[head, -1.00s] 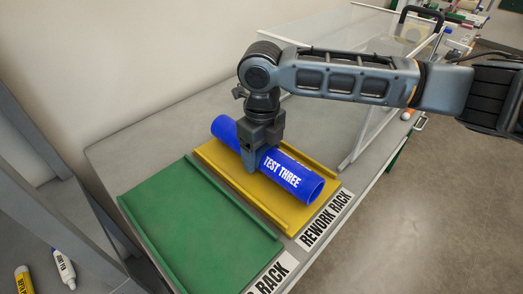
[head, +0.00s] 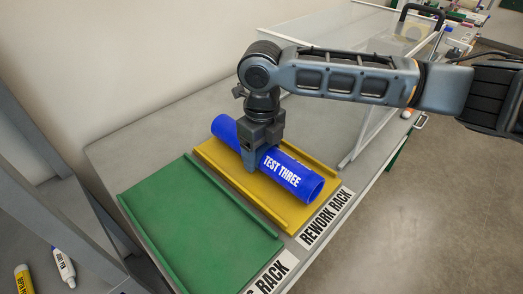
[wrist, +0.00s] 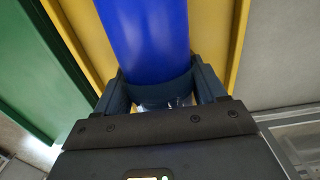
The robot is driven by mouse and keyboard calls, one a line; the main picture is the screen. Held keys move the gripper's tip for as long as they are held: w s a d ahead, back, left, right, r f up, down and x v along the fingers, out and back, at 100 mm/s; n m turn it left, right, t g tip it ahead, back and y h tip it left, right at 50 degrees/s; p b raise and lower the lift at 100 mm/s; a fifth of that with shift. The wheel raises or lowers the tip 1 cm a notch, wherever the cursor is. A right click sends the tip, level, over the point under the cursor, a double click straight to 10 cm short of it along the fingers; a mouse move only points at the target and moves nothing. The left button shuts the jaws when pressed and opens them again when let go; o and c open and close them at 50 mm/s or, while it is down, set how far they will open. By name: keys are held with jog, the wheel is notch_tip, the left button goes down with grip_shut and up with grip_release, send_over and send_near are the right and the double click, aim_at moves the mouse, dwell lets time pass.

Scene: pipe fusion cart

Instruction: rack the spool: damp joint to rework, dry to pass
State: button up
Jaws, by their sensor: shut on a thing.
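My gripper (head: 252,165) points down and is shut around the spool's middle. In the wrist view the blue spool (wrist: 148,35) sits between the two fingers of my gripper (wrist: 163,92), with yellow rack on both sides. The green rack (head: 195,225) to the left is empty; its label is partly cut off. No dampness can be made out on the spool.
A "REWORK RACK" label (head: 325,218) is on the bench's front edge. A clear panel (head: 340,65) stands behind, right of the yellow rack. A grey shelf frame (head: 50,150) stands at left, with a white tube (head: 63,268) and a yellow tube (head: 23,280) on it.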

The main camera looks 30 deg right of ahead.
jog(key=shift+f, duration=0.1)
dwell(0.3)
jog(key=o, duration=1.4)
jog(key=shift+r+b, duration=0.45)
jog(key=shift+r, duration=3.45)
jog(key=shift+s, duration=0.1)
